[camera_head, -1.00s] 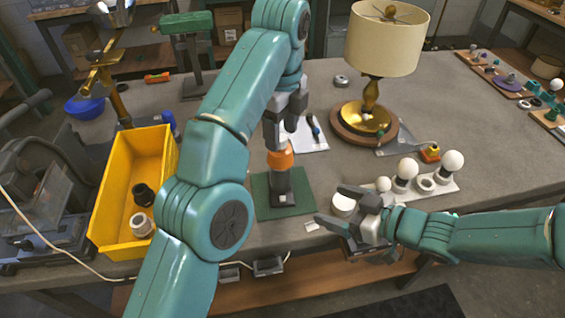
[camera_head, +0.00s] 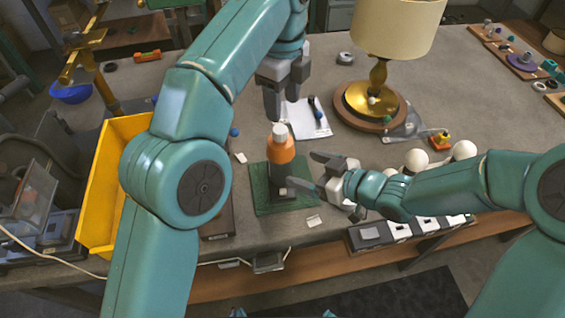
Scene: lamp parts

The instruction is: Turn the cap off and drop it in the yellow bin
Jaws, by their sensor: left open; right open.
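An orange bottle (camera_head: 281,151) with a white cap (camera_head: 280,132) stands upright in a dark holder (camera_head: 280,185) on a green mat (camera_head: 260,197). The cap sits on the bottle's top. My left gripper (camera_head: 282,102) is open and points down just above and behind the cap in the picture, apart from it. My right gripper (camera_head: 308,171) is open to the right of the bottle, its fingers pointing left toward the bottle and holder. The yellow bin (camera_head: 103,185) is at the left. My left arm hides much of its inside.
A lamp (camera_head: 378,75) with a cream shade stands behind on a round wooden base. White bulbs (camera_head: 416,160) are partly behind my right arm. A clipboard (camera_head: 307,120) lies behind the bottle. A blue bowl (camera_head: 71,93) is at the far left.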

